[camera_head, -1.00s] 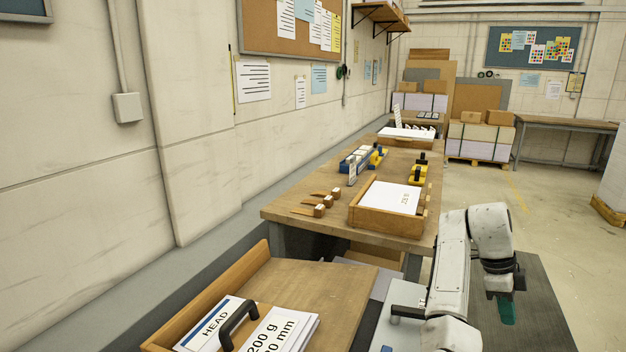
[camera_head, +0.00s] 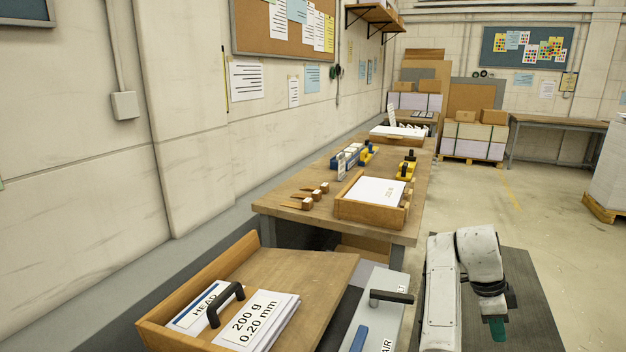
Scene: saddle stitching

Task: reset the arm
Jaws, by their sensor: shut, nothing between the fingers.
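My arm (camera_head: 478,257) is white and stands folded at the lower right of the head view. Its wrist hangs down over the dark floor mat. My gripper (camera_head: 497,329) shows as a small teal tip pointing down at the end of the wrist. It is shut with nothing in it, clear of the benches and to the right of them.
A wooden tray (camera_head: 155,325) with labelled paper stacks is at lower left. A grey case (camera_head: 378,311) with a black handle stands beside my arm. The workbench (camera_head: 275,206) behind holds a paper box (camera_head: 370,212) and several small tools.

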